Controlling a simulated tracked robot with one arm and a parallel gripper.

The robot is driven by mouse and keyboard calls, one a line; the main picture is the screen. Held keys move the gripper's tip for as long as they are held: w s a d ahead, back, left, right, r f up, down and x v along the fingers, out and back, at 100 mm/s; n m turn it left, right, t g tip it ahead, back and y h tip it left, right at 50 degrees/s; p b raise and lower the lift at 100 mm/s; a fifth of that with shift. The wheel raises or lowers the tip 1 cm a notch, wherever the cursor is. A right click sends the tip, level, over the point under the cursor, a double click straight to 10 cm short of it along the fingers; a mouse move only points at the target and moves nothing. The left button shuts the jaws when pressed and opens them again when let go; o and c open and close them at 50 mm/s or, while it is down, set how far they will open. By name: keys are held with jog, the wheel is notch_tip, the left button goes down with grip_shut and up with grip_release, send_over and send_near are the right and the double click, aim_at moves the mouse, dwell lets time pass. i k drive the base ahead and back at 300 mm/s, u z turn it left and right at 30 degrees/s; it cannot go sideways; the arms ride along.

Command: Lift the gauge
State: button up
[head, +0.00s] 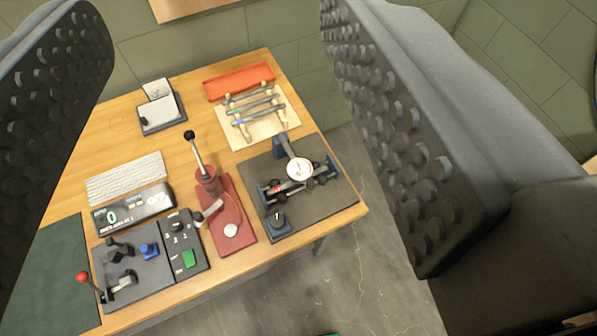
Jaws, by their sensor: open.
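The gauge (299,169) has a round white dial and sits among dark fittings on a dark mat near the table's right end. A blue-grey post or handle shows just behind the dial. What holds the gauge in place is too small to tell. My gripper (225,150) is open, its two dark, studded fingers filling the left and right sides of the head view. Nothing is between the fingers close up. The gauge lies well beyond the fingertips, apart from them, and shows in the gap between them.
The wooden table (120,140) also holds a red base with a lever (237,208), a control panel (180,242), a grey display box (133,209), an orange case (240,82) and tools on a cream mat (270,130). Grey floor (370,290) is clear at the right.

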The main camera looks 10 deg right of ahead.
aim_at(300, 170)
jog(key=z, duration=0.7)
jog(key=k, duration=1.2)
jog(key=u, duration=0.65)
jog(key=i, duration=1)
